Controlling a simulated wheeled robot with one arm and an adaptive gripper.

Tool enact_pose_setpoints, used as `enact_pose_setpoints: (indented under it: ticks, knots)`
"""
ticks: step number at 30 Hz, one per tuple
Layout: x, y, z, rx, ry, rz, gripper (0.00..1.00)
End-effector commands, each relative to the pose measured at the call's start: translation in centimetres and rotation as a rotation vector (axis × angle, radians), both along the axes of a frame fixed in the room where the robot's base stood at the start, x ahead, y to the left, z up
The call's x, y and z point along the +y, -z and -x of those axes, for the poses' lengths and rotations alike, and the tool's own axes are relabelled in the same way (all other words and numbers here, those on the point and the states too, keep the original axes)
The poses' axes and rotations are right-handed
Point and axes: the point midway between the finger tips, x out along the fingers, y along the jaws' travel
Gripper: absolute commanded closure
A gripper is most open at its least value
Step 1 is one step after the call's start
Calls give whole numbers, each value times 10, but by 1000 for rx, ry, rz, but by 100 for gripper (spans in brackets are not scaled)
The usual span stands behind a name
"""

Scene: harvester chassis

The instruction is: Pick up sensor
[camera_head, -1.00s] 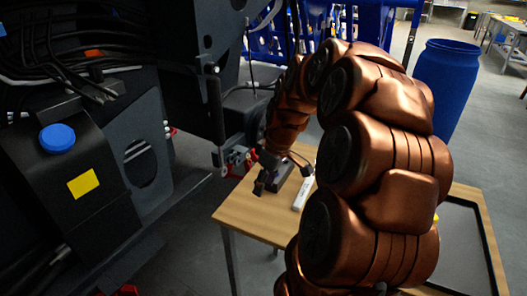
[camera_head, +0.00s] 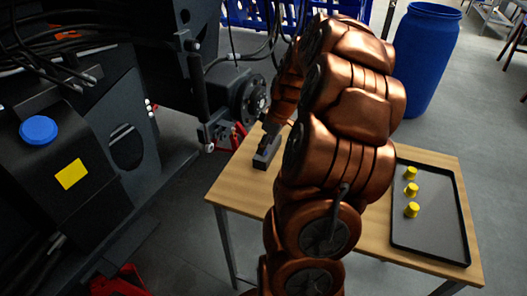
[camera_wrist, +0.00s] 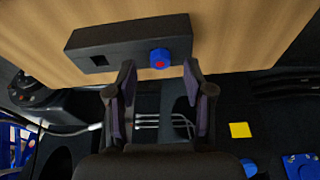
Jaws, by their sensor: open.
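A long dark box with a blue, red-centred knob lies on the wooden table; it is probably the sensor. In the wrist view the box (camera_wrist: 125,43) is near the top and the blue knob (camera_wrist: 160,58) is at its right end, in line with the gap between the fingers. In the head view the dark box (camera_head: 266,153) is near the table's far left corner. My gripper (camera_wrist: 160,70) is open and empty, its fingertips close to the box's near edge; contact cannot be told. In the head view my gripper (camera_head: 271,127) is just above the box, partly hidden.
The wooden table (camera_head: 236,188) also bears a black tray (camera_head: 432,232) with yellow pieces (camera_head: 411,190) at right. The dark chassis (camera_head: 75,120) stands close on the left. A blue barrel (camera_head: 425,60) stands behind right.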

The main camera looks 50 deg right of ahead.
Motion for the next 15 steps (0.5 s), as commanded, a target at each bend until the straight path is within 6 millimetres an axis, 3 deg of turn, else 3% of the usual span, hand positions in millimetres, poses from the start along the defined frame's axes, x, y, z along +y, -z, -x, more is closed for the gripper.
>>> enact_pose_setpoints:
  ticks: [5,11,12,15]
  knots:
    - [2,20,-4,3,2,-4,48]
    - [3,22,-5,3,1,-4,48]
    - [3,22,-4,3,1,-4,44]
    - [3,23,-5,3,1,-4,54]
